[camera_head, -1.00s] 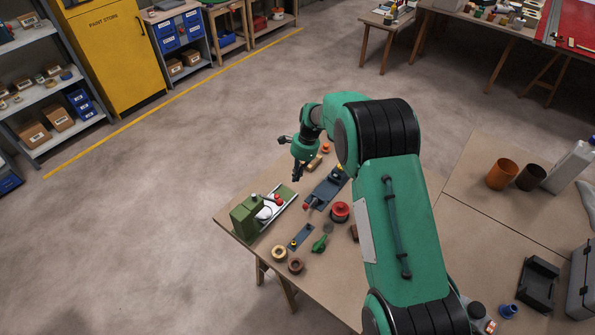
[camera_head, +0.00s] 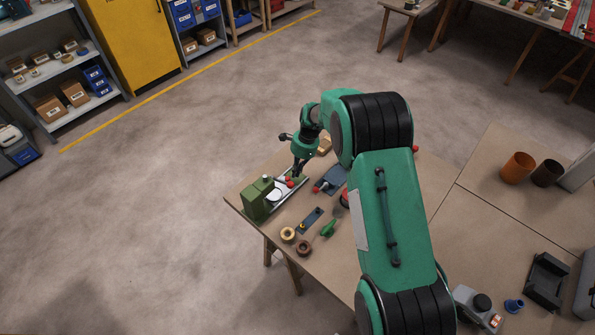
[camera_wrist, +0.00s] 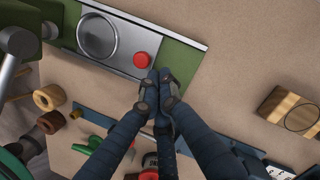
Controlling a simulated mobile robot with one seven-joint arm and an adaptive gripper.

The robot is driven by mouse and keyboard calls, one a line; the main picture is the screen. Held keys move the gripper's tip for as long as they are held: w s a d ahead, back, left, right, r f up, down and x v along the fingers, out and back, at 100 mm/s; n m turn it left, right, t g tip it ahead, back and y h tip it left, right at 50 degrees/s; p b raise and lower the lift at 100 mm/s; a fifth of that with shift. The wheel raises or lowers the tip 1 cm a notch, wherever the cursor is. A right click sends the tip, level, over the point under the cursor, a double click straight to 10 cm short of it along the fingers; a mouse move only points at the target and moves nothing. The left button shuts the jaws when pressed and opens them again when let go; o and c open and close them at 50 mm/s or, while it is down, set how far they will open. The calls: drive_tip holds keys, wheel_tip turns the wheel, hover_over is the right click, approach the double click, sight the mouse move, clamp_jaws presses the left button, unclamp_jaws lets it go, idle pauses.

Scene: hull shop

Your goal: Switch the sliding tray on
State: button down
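The sliding tray (camera_head: 282,193) appears to be the pale metal plate on a green base, beside an upright green housing (camera_head: 255,199) at the table's left corner. In the wrist view the plate (camera_wrist: 118,62) has a round ring (camera_wrist: 97,37) and a red button (camera_wrist: 141,60) near its end. My gripper (camera_head: 296,174) is over the button end of the plate. In the wrist view my gripper's fingertips (camera_wrist: 158,76) are together, empty, just below the red button in the picture. I cannot tell whether they touch the plate.
A blue-grey device (camera_head: 331,179) lies to the right on the table. A small blue plate (camera_head: 311,219), a green item (camera_head: 328,228) and two rings (camera_head: 288,234) lie nearer. A wooden block (camera_wrist: 290,108) is at the wrist view's right. Bare tabletop separates it from the plate.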

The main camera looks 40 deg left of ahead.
drive_tip(key=shift+s+r, duration=0.1)
drive_tip(key=shift+s, duration=1.9)
drive_tip(key=shift+w, duration=0.15)
drive_tip(key=shift+w+d+r, duration=0.1)
drive_tip(key=shift+w+d, duration=0.25)
drive_tip(key=shift+w, duration=0.25)
drive_tip(key=shift+w+d+r, duration=0.3)
drive_tip(key=shift+w+r, duration=0.05)
drive_tip(key=shift+w, duration=0.3)
drive_tip(key=shift+w+d+r, duration=0.25)
drive_tip(key=shift+w+r, duration=0.1)
drive_tip(key=shift+w, duration=0.25)
drive_tip(key=v, duration=0.9)
drive_tip(key=shift+p, duration=0.45)
